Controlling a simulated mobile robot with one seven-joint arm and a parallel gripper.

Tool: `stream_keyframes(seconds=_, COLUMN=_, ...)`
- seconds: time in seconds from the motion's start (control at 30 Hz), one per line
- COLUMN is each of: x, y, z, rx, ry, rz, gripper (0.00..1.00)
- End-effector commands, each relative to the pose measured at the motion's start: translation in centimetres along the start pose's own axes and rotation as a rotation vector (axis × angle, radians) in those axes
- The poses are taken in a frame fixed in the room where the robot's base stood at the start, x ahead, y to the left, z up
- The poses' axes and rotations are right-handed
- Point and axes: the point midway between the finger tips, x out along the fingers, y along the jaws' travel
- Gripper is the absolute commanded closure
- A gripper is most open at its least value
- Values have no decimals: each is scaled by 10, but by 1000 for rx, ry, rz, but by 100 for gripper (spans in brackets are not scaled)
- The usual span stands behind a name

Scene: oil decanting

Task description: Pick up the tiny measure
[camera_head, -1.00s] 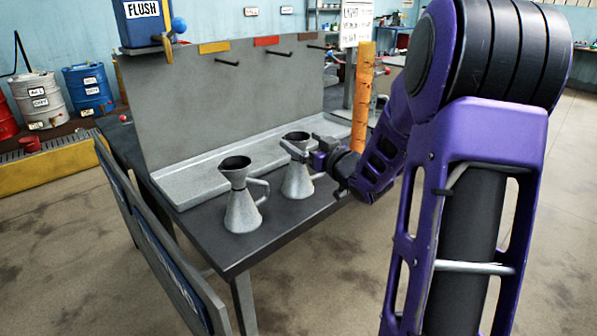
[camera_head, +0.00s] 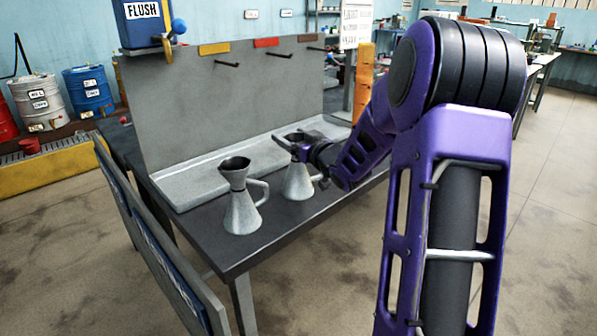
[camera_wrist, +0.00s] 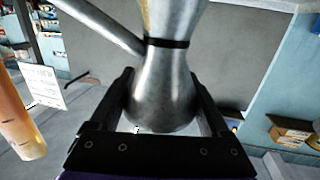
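Two grey metal measures with funnel tops and side handles stand upright on the dark bench. The nearer, left measure (camera_head: 242,205) is free. The right one, which looks slightly smaller and which I take as the tiny measure (camera_head: 297,182), has my gripper (camera_head: 297,147) at its upper part. In the wrist view, the tiny measure (camera_wrist: 165,90) lies between the two fingers of my gripper (camera_wrist: 164,88), with its dark neck band and handle beyond. The fingers are apart, one on each side, very close to its metal; contact is hard to make out.
A grey tray (camera_head: 185,190) runs along the back of the bench (camera_head: 232,250), under an upright panel (camera_head: 215,115) with hooks. An orange post (camera_head: 363,85) stands behind my arm. The bench front is clear.

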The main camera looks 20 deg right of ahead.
Motion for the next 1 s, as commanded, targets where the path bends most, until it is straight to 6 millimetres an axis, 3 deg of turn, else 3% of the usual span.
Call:
stream_keyframes(seconds=0.03, x=0, y=0, z=0, rx=0, ry=0, rz=0, gripper=47)
stream_keyframes(seconds=0.33, x=0, y=0, z=0, rx=0, ry=0, rz=1, gripper=100)
stream_keyframes(seconds=0.7, x=0, y=0, z=-5, rx=-2, ry=2, rz=0, gripper=100)
stream_keyframes(seconds=1.0, x=-3, y=0, z=-61, rx=-5, ry=5, rz=1, gripper=100)
